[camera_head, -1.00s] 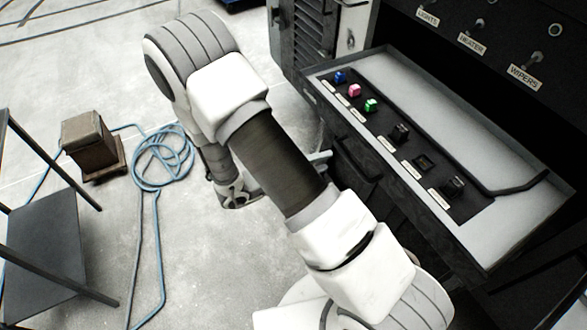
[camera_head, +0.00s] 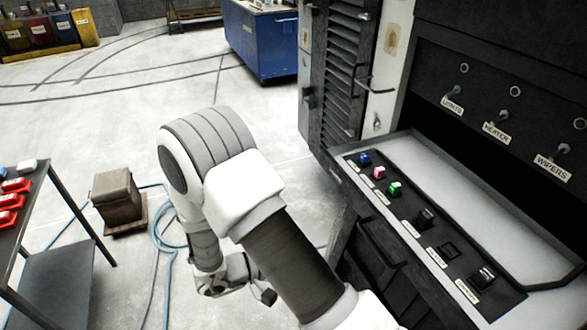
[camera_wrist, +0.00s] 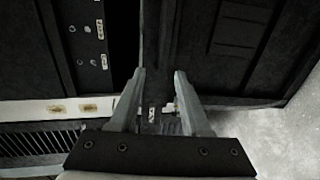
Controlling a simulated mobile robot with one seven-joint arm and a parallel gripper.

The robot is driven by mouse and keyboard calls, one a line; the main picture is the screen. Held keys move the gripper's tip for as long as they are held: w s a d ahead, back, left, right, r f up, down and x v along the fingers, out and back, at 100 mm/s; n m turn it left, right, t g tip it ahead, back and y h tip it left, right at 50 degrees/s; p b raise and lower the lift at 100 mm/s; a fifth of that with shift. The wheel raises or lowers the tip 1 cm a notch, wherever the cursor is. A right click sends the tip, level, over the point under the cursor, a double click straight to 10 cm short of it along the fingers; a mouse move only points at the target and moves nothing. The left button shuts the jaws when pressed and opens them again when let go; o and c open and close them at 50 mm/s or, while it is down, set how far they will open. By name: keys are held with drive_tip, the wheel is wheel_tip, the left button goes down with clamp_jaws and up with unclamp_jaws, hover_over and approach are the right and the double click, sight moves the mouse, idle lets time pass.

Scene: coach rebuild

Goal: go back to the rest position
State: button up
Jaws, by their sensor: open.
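My gripper shows in the wrist view (camera_wrist: 158,98) with its two fingers spread apart and nothing between them. Dark cabinet panels lie beyond the fingertips. In the head view my arm is folded, its elbow high and its lower end hanging left of the console. My gripper (camera_head: 262,290) is partly in sight low beside the arm there. The console desk (camera_head: 470,215) stands to the right, apart from the gripper as far as I can see. On it are a blue (camera_head: 365,159), a pink (camera_head: 379,172) and a green (camera_head: 395,188) piece, then several black ones.
A dark table (camera_head: 50,195) with red items stands at the left. A brown box (camera_head: 118,200) and a blue hose (camera_head: 165,235) lie on the floor. A blue cabinet (camera_head: 262,40) stands at the back.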

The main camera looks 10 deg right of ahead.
drive_tip(key=w+a+r+m+t+y, duration=0.1)
drive_tip(key=w+a+r+t+y, duration=0.1)
drive_tip(key=w+r+y, duration=0.3)
drive_tip(key=w+a+r+m+t+y, duration=0.1)
drive_tip(key=w+a+r+t+y, duration=0.15)
drive_tip(key=w, duration=0.45)
drive_tip(key=w+a+r+t+y, duration=0.15)
drive_tip(key=a+r+y, duration=0.25)
drive_tip(key=r+y, duration=0.6)
drive_tip(key=s+d+r+g, duration=0.1)
drive_tip(key=s+d+r, duration=0.2)
drive_tip(key=s+r, duration=0.65)
drive_tip(key=s+d+f+g+h, duration=0.1)
drive_tip(key=s+d, duration=0.4)
drive_tip(key=s, duration=0.3)
drive_tip(key=s+d+f+m+g+h, duration=0.1)
drive_tip(key=s+d+g, duration=0.1)
drive_tip(key=s+d, duration=0.3)
drive_tip(key=s, duration=0.4)
drive_tip(key=shift+g, duration=0.3)
